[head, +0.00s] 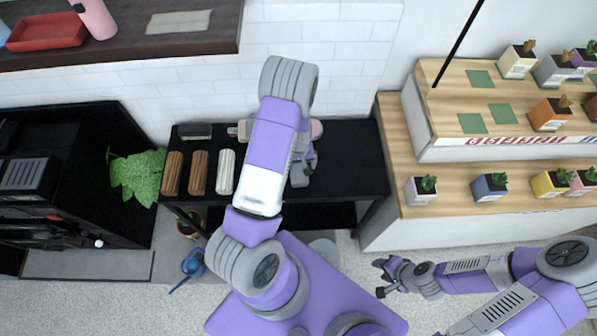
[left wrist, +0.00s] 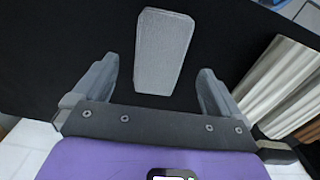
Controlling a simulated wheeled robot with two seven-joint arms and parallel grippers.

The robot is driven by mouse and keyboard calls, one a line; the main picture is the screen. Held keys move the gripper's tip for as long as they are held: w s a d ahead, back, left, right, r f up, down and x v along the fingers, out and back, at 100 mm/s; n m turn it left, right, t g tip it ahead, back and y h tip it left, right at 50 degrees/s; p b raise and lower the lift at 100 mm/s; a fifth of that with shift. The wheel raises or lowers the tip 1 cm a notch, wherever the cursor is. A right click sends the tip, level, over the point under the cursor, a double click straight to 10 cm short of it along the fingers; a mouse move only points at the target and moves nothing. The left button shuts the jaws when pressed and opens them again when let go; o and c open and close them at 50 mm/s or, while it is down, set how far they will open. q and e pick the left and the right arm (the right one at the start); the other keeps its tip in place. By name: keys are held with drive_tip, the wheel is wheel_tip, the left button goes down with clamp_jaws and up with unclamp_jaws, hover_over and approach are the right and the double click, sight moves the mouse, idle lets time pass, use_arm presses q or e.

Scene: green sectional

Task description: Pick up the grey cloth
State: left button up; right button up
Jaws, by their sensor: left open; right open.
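A grey, flat, rounded piece that looks like the grey cloth (left wrist: 164,52) lies on the black surface in the left wrist view. My left gripper (left wrist: 160,88) is open, and the cloth shows ahead of and between its two fingers, not visibly gripped. In the head view my left gripper (head: 304,168) is over the black table (head: 350,160), partly hidden behind my own arm. I cannot clearly make out the cloth there. My right gripper (head: 381,278) is open and empty, low over the floor at the right.
Two brown rolls (head: 198,173) and a whitish roll (head: 226,172) lie on the table's left part. The whitish roll shows close by in the left wrist view (left wrist: 280,85). A wooden plant stand (head: 390,150) is at the right, a leafy plant (head: 137,175) at the left.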

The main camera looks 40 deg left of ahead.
sight(298, 170)
use_arm(q)
drive_tip(key=shift+f, duration=1.55)
drive_tip(key=c, duration=1.1)
drive_tip(key=shift+r, duration=0.15)
wheel_tip(298, 170, up, 10)
drive_tip(key=shift+f+p, duration=0.1)
drive_tip(key=shift+p, duration=0.65)
drive_tip(key=o, duration=0.4)
drive_tip(key=shift+c, duration=0.2)
drive_tip(key=c, duration=0.3)
